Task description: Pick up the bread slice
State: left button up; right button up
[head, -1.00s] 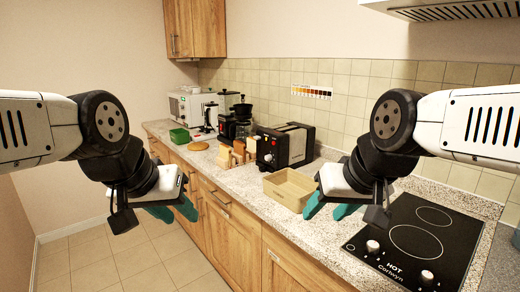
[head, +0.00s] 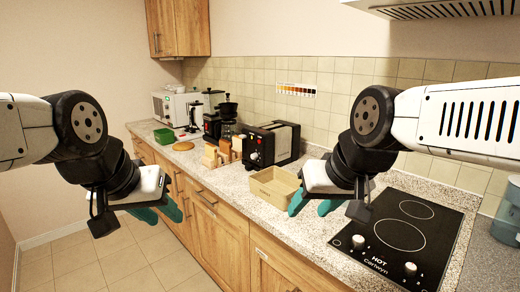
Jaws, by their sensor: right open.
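Several tan, slab-like pieces (head: 211,156) stand upright on the counter left of the black toaster (head: 270,146). They may be bread slices in a holder, but they are too small to tell. My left gripper (head: 158,214) has teal fingers apart and empty, in the air in front of the cabinet doors, well short of the tan pieces. My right gripper (head: 312,206) is open and empty, above the counter just right of the light wooden box (head: 271,192). It hides part of the counter between box and hob.
A black hob (head: 400,237) lies at the right, with a glass container (head: 507,224) beyond it. A coffee maker (head: 227,124), a green tub (head: 164,136), a round wooden board (head: 183,146) and a microwave (head: 172,107) stand farther back. The front counter strip is clear.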

aim_at(236, 142)
jog(key=i+j+z, duration=0.1)
jog(key=i+j, duration=0.35)
jog(key=i+j+z, duration=0.1)
jog(key=i+j, duration=0.35)
jog(key=i+j+z, duration=0.1)
jog(key=i+j, duration=0.45)
jog(key=i+j+z, duration=0.1)
jog(key=i+j, duration=0.3)
jog(key=i+j+z, duration=0.1)
jog(key=i+j, duration=0.35)
jog(key=j, duration=0.25)
